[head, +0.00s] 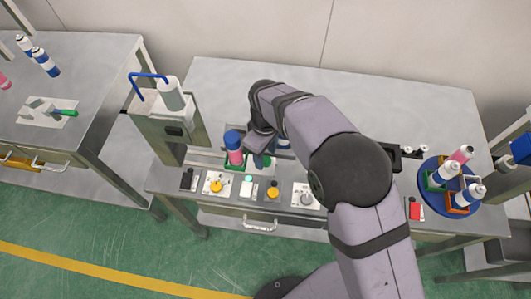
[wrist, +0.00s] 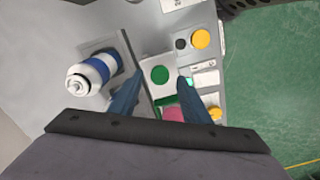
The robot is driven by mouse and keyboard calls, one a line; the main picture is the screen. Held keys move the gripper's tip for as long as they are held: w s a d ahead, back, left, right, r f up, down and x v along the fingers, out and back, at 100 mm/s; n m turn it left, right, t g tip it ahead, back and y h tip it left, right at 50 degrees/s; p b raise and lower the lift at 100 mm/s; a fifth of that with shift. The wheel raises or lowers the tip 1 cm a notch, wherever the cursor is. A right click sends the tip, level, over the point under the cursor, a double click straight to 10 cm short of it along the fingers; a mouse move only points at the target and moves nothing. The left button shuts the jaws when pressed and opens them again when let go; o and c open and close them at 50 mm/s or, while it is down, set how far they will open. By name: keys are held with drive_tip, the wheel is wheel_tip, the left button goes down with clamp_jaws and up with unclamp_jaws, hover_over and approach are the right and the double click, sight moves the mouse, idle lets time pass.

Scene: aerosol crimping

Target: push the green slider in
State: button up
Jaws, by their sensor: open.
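In the wrist view, a green strip (wrist: 165,101) shows beside a pink patch, between my two blue fingers. My gripper (wrist: 161,77) is open, its fingertips on either side of a round green spot (wrist: 159,75) on a white plate. My gripper and wrist hide part of the slider area, so I cannot tell how far in it sits or whether a finger touches it.
A crimping machine (head: 171,95) stands left of my gripper. Button panels (head: 272,191) line the table's front edge. A blue turntable (head: 454,205) with cans stands at the right.

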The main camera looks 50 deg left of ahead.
drive_tip(key=shift+f, duration=0.8)
clamp_jaws()
drive_tip(key=shift+s+a+r+b, duration=0.1)
drive_tip(key=shift+s+a+b, duration=0.75)
drive_tip(key=shift+s+a, duration=3.55)
drive_tip(key=shift+a+r, duration=0.1)
unclamp_jaws()
drive_tip(key=shift+s, duration=0.1)
